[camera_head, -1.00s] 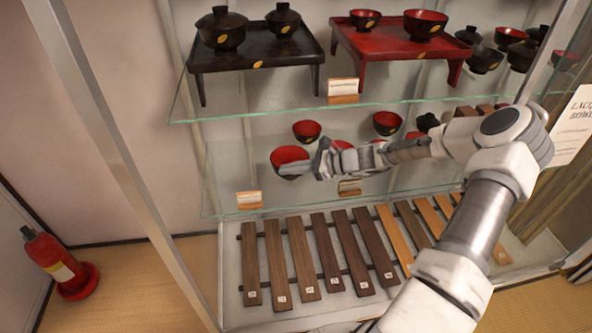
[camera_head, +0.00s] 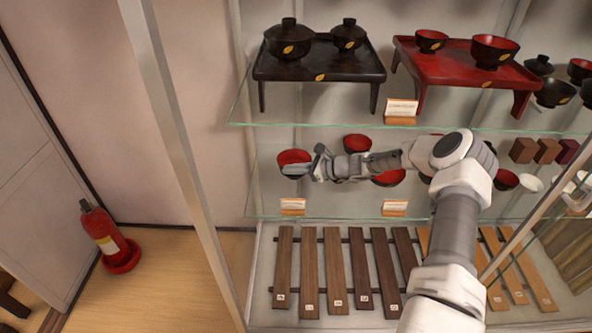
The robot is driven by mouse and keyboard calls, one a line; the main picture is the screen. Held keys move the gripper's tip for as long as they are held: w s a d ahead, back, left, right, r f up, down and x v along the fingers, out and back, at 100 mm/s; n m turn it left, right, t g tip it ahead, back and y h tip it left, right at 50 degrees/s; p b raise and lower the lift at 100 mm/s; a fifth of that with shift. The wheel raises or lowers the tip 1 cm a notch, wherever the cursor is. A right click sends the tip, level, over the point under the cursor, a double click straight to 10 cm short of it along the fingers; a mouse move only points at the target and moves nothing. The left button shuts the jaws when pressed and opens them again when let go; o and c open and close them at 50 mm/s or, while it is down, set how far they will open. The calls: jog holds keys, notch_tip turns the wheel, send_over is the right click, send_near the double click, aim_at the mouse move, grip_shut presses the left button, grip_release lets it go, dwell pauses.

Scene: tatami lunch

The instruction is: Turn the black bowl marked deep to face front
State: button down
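A bowl, dark outside and red inside (camera_head: 293,157), is at the left end of the middle glass shelf, left of the other bowls. My gripper (camera_head: 297,171) reaches across from the right and its fingers overlap the bowl's front right side. The bowl stays with the fingers between frames, so it appears held. The fingers hide part of its outer wall. No marking is readable on it. I cannot tell whether its base touches the shelf.
Another red-lined bowl (camera_head: 357,142) stands behind my wrist, and one (camera_head: 388,178) is partly hidden by it. Small signs (camera_head: 292,206) line the shelf front. The upper glass shelf holds a black tray table (camera_head: 335,71) and red tray table (camera_head: 463,67). A metal post (camera_head: 170,130) stands left.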

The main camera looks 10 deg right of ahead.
jog(key=shift+d+f+n+g+y+b, duration=0.2)
jog(key=shift+d+n+g+y+b, duration=0.1)
jog(key=shift+n+g+b, duration=0.25)
jog(key=n+g+b, duration=0.1)
jog(key=d+n+g+y+b, duration=0.1)
jog(key=shift+s+b, duration=0.15)
jog(key=shift+b, duration=0.2)
jog(key=n+g+b, duration=0.1)
jog(key=b, duration=0.1)
jog(key=d+n+g+b, duration=0.1)
jog(key=g+b, duration=0.1)
jog(key=b, duration=0.1)
jog(key=shift+n+y, duration=0.3)
jog(key=shift+n, duration=0.05)
jog(key=n+g+b, duration=0.1)
jog(key=b, duration=0.2)
jog(key=shift+d, duration=0.3)
jog(key=shift+f, duration=0.1)
jog(key=shift+f, duration=0.45)
jog(key=shift+f+b, duration=0.25)
jog(key=shift+b, duration=0.15)
jog(key=c, duration=1)
grip_release()
